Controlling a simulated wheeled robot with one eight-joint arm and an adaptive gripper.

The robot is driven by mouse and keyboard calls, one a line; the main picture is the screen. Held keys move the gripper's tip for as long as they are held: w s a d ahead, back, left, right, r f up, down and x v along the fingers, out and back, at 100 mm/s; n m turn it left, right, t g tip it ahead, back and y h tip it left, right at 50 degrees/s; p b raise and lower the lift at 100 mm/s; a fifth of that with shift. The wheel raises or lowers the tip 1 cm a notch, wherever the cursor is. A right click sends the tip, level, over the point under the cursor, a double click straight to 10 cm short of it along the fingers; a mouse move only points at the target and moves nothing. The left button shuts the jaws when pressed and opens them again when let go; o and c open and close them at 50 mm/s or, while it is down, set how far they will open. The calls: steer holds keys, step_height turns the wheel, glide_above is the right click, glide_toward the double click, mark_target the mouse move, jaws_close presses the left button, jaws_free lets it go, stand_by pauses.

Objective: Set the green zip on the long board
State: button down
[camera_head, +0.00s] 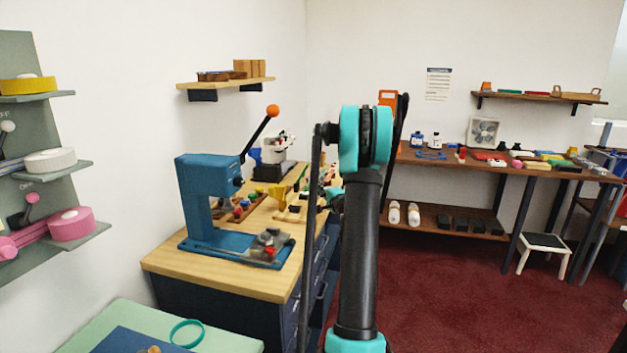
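I cannot make out a green zip for certain in this view. A green flat item (509,91) lies on the far wall shelf, too small to identify. I cannot pick out a long board for certain either. My arm (361,240) stands upright in the middle of the picture and hides part of the workbench and the far table. My gripper does not show clearly; it is hidden behind the arm or out of view.
A wooden workbench (165,261) carries a blue press (195,190) with an orange-knobbed lever and several small items. A far table (465,163) holds many small items. A white stool (545,241) stands on open red carpet (450,300). A teal ring (172,334) lies lower left.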

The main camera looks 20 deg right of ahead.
mark_target(307, 206)
steer(key=shift+f, duration=0.6)
steer(key=f, duration=0.2)
steer(key=shift+w+a+f, duration=0.15)
steer(key=shift+a+f, duration=0.05)
steer(key=shift+f, duration=0.15)
steer(key=shift+w+a, duration=0.55)
steer(key=shift+a, duration=0.35)
steer(key=shift+w+a+f, duration=0.25)
steer(key=shift+w+a, duration=0.4)
steer(key=shift+a, duration=0.1)
steer(key=shift+f, duration=0.5)
steer(key=shift+f, duration=0.45)
steer(key=c, duration=1.6)
jaws_free()
steer(key=shift+s, duration=0.1)
steer(key=shift+c, duration=0.2)
steer(key=s+d, duration=0.2)
steer(key=s, duration=0.9)
steer(key=shift+s, duration=0.4)
steer(key=shift+r, duration=0.1)
